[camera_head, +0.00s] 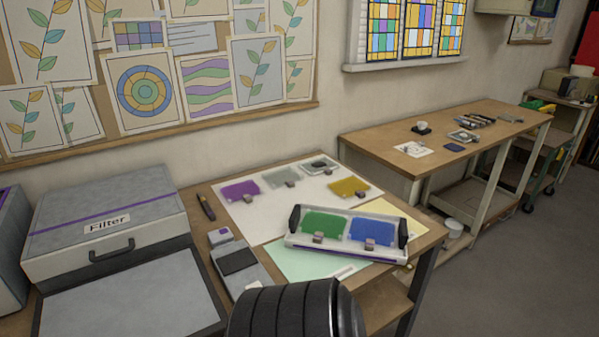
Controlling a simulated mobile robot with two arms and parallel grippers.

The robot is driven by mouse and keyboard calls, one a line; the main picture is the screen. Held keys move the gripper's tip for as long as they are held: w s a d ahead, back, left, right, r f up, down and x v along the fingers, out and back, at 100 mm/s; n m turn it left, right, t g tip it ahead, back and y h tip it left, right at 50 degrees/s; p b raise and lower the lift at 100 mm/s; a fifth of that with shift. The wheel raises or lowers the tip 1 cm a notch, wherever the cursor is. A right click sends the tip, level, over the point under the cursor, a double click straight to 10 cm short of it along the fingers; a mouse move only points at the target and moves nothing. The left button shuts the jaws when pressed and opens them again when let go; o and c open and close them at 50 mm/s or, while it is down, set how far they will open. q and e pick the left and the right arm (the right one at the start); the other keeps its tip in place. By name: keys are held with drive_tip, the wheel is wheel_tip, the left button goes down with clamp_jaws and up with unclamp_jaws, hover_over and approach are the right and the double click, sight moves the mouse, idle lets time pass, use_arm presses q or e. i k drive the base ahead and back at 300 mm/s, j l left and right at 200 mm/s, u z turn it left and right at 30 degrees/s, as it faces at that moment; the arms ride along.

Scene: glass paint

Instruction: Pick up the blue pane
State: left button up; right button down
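The blue pane (371,231) lies in the right part of a white tray (343,253) with black end handles, near the right end of the near table. A small grey block or clip sits at its front edge. A green pane (323,223) lies beside it on the left in the same tray. The blue pane's top is uncovered and nothing holds it. A black ribbed part of my own arm shows at the bottom centre, in front of the table. Neither gripper shows in this view.
Purple (240,190), grey (279,179) and amber (349,187) panes lie on a white sheet behind the tray. A grey case marked "Filter" (105,228) stands on the left. Small grey devices (238,262) lie left of the tray. Another workbench (390,139) stands at right.

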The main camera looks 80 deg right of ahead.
sight(371, 231)
drive_tip(key=z, duration=3.25)
